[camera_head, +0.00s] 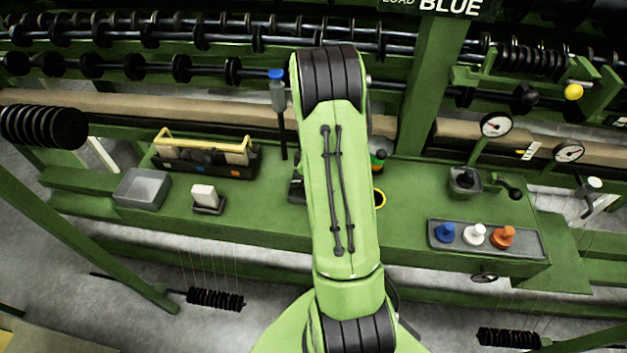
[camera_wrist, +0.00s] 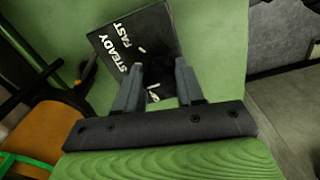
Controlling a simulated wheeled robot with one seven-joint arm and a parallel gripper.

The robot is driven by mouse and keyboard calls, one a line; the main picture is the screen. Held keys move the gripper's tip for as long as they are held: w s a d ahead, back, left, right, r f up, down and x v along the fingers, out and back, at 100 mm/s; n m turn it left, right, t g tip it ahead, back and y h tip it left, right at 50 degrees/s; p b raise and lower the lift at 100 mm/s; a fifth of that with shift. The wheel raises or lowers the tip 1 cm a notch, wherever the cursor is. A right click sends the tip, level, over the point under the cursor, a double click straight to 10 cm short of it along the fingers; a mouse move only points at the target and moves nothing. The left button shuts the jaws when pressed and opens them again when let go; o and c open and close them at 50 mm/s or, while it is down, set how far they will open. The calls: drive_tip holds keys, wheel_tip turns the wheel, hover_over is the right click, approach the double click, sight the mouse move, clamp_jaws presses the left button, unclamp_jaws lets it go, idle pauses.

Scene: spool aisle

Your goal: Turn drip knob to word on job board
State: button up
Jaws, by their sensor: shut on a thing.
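The drip knob's black plate (camera_wrist: 150,30) carries the white words STEADY and FAST in the wrist view, along with small white marks. My gripper (camera_wrist: 158,84) is over the plate, with its two fingers shut on the drip knob, which is mostly hidden between them. Which word the knob points to cannot be told. In the head view, my arm covers my gripper and most of the plate; a dark edge (camera_head: 297,190) shows left of the arm. The job board (camera_head: 440,6) is cut off at the top; its visible text reads LOAD BLUE.
A green bench holds a grey bin (camera_head: 142,188), a white block on a dark base (camera_head: 206,198) and a yellow-handled tote (camera_head: 205,155). At right, a tray (camera_head: 487,239) holds blue, white and orange pieces. Two gauges (camera_head: 496,124) stand behind it. Spool rods run across the back.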

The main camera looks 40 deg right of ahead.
drive_tip(key=m, duration=0.6)
drive_tip(key=shift+a+m, duration=0.1)
drive_tip(key=shift+m, duration=0.2)
drive_tip(key=m, duration=0.5)
drive_tip(key=shift+m+b, duration=0.3)
drive_tip(key=shift+m, duration=0.1)
drive_tip(key=o, duration=1)
drive_tip(key=shift+o, duration=0.2)
drive_tip(key=shift+a, duration=0.1)
wheel_tip(320, 180, up, 16)
drive_tip(key=p, duration=0.4)
drive_tip(key=shift+f, duration=0.15)
